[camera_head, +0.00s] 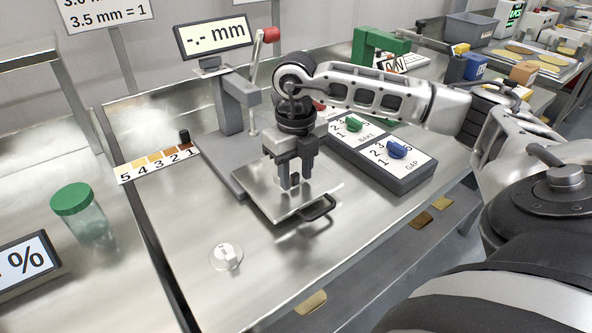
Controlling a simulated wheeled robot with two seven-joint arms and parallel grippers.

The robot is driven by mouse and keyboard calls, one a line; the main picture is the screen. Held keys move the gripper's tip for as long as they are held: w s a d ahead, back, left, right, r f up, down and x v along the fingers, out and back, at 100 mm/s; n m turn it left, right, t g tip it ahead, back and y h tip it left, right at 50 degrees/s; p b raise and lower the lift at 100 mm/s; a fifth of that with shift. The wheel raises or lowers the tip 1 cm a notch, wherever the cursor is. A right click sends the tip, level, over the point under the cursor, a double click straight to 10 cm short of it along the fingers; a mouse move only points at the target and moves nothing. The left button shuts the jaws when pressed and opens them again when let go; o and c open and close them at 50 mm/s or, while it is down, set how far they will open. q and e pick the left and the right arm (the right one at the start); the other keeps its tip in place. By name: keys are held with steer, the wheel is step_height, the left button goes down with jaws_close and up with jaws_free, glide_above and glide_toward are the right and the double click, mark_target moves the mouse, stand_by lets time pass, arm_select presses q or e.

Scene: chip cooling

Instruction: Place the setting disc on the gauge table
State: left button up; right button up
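A small pale round disc with a raised middle (226,256), which looks like the setting disc, lies flat on the metal bench at the front left. The gauge (233,105) has a grey column, a red-knobbed lever and a display reading "-.- mm". A flat metal plate with a black handle (258,200) lies at the gauge's foot; I cannot tell whether it is the gauge table. My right gripper (289,183) points down over this plate, apart from the disc. Its fingertips show a small gap with nothing seen between them. My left gripper is out of view.
A control box with green and blue knobs (384,165) stands right of the plate. A numbered colour strip (157,164) and a green-lidded jar (88,222) are at the left. The bench around the disc is clear. Golden pieces (311,302) lie below the front edge.

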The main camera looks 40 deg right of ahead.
mark_target(297, 175)
steer(key=shift+r, duration=0.1)
step_height(297, 175, up, 12)
stand_by(0.5)
steer(key=shift+s, duration=0.1)
stand_by(0.4)
